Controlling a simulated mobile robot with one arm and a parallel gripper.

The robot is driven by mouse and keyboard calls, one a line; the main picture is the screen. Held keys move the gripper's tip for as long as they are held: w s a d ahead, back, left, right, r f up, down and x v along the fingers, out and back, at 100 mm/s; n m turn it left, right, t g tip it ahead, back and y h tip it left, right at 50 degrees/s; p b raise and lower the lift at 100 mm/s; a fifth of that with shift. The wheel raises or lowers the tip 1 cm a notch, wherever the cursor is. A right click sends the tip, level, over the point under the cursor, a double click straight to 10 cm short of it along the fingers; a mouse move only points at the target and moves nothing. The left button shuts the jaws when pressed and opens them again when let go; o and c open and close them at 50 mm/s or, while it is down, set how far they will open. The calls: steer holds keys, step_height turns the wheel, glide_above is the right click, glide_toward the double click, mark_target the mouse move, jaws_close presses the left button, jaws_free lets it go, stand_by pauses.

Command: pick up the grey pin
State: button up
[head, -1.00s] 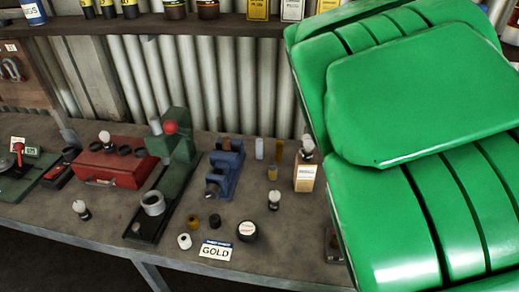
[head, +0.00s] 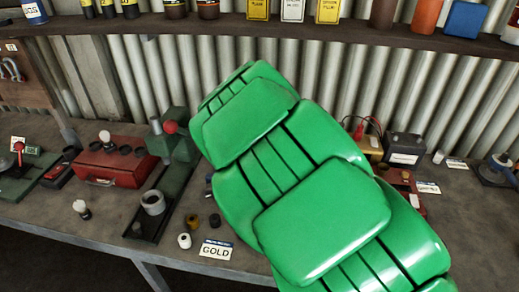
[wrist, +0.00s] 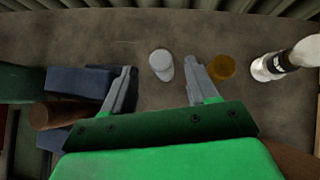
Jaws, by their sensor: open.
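The grey pin (wrist: 161,63) is a pale grey cylinder standing on the bench, seen from above in the wrist view. My gripper (wrist: 160,68) is open, with one finger to the left of the pin and the other to its right. Both fingers look apart from the pin. An amber cylinder (wrist: 222,67) stands just beyond the right finger. In the head view my green arm covers the pin and the gripper.
A blue tool (wrist: 80,85) with a brown cylinder (wrist: 52,116) lies close left of the left finger. A white-and-black knobbed item (wrist: 285,62) stands to the right. In the head view, a red box (head: 115,163) and a GOLD card (head: 215,250) are left of my arm.

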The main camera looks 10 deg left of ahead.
steer(key=shift+w+x, duration=0.2)
steer(key=shift+x, duration=2.5)
steer(key=shift+r, duration=0.15)
jaws_close()
